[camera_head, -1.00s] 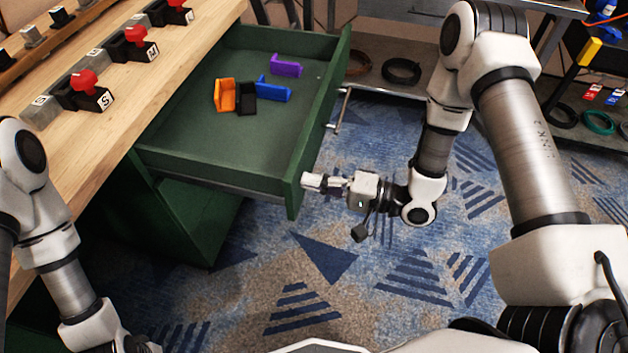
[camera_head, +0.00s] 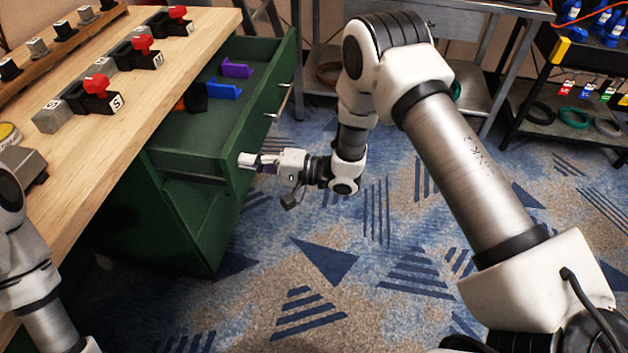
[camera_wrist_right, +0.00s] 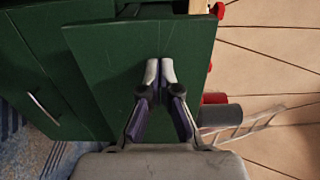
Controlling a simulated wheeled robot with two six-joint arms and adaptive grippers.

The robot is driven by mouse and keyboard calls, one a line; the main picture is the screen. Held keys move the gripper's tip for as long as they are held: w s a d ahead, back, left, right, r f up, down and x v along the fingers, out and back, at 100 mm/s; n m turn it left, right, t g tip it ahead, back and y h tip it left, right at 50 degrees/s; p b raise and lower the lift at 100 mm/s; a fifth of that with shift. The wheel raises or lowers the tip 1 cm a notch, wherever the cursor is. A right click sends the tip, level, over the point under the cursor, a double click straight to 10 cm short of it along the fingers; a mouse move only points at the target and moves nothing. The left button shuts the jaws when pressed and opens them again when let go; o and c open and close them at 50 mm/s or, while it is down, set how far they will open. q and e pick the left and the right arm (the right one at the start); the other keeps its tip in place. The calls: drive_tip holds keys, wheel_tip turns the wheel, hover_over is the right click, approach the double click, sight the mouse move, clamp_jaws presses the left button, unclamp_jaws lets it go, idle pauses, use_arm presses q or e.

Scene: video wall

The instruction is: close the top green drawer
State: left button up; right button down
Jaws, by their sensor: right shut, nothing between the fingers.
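The top green drawer (camera_head: 262,112) is partly open, sticking out from under the wooden workbench in the head view. Its green front also fills the middle of the right wrist view (camera_wrist_right: 105,70). My right gripper (camera_head: 248,160) is shut and empty, with its fingertips at the near end of the drawer front. In the right wrist view the closed fingertips (camera_wrist_right: 160,72) lie over the front panel and seem to touch it. My left arm shows at the left edge of the head view, but its gripper is out of the picture.
Inside the drawer are a purple holder (camera_head: 236,69), a blue holder (camera_head: 224,90) and a black holder (camera_head: 196,97). The wooden benchtop (camera_head: 130,110) carries blocks with red knobs. A shelf rack (camera_head: 575,85) stands at the right. Patterned carpet is clear in front.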

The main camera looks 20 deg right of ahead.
sight(171, 149)
drive_tip(key=b+x, duration=0.1)
drive_tip(key=x, duration=1.7)
drive_tip(key=shift+w+d+f, duration=0.1)
drive_tip(key=shift+d, duration=0.05)
drive_tip(key=shift+w+a, duration=0.3)
drive_tip(key=shift+a, duration=0.2)
drive_tip(key=shift+r, duration=0.3)
